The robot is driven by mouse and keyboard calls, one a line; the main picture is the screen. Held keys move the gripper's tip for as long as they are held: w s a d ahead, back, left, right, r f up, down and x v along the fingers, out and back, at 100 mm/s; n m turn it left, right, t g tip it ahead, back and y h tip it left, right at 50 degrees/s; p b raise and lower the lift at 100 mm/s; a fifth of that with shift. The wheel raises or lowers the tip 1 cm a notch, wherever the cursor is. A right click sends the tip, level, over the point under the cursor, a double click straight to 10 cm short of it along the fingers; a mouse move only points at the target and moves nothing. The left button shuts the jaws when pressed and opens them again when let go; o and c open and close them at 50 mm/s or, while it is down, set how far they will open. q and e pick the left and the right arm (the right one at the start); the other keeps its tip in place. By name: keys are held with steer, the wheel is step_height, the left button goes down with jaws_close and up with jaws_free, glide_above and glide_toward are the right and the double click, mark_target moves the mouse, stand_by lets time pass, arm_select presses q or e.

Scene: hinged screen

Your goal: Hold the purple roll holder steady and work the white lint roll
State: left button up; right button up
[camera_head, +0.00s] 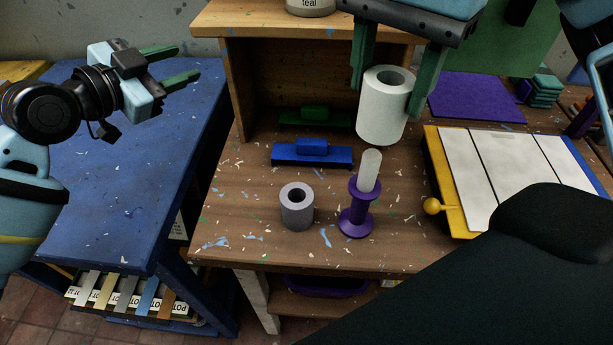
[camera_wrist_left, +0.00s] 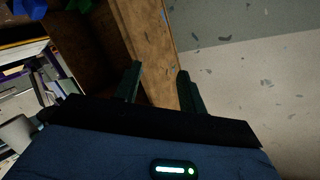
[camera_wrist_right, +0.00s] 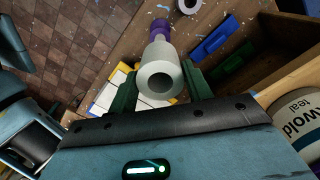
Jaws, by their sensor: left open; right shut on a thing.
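The purple roll holder (camera_head: 356,221) stands upright on the wooden table, with a pale rounded post rising from its top. My right gripper (camera_head: 388,85) is shut on the white lint roll (camera_head: 382,122), one green finger on each side, and holds it upright above the holder, apart from the post. In the right wrist view the white roll (camera_wrist_right: 160,79) shows its open end, with the purple holder (camera_wrist_right: 161,27) beyond it. My left gripper (camera_head: 168,64) is open and empty over the blue table at the left, away from the holder; its fingers (camera_wrist_left: 157,85) show empty in the left wrist view.
A grey roll (camera_head: 297,210) stands left of the holder. Blue (camera_head: 312,154) and green (camera_head: 314,117) blocks lie behind. A yellow-edged panel board (camera_head: 433,165) with a yellow knob is at the right. A wooden shelf (camera_head: 240,60) and a teal-labelled can (camera_head: 310,6) are at the back.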

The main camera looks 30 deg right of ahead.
mark_target(308, 198)
arm_select(q)
steer(key=s+d+f+m+g+y, duration=0.1)
steer(key=s+d+f+m+g, duration=0.1)
steer(key=s, duration=0.5)
steer(key=s+d+f+m+g+y, duration=0.1)
steer(key=s+d+f+m+g, duration=0.1)
steer(key=s+d+f+g, duration=0.2)
steer(key=s+d+f+m+g+y, duration=0.2)
steer(key=s+d+f+g, duration=0.2)
steer(key=s+g, duration=0.3)
steer(key=shift+s+d+g, duration=0.15)
steer(key=shift+s+d, duration=0.15)
steer(key=shift+s, duration=0.55)
steer(key=shift+s+d+g, duration=0.1)
steer(key=shift+s+d, duration=0.15)
steer(key=shift+s, duration=0.55)
steer(key=shift+s+d+g, duration=0.15)
steer(key=shift+s+d, duration=0.15)
steer(key=shift+s, duration=0.55)
steer(key=shift+x, duration=3.85)
jaws_close()
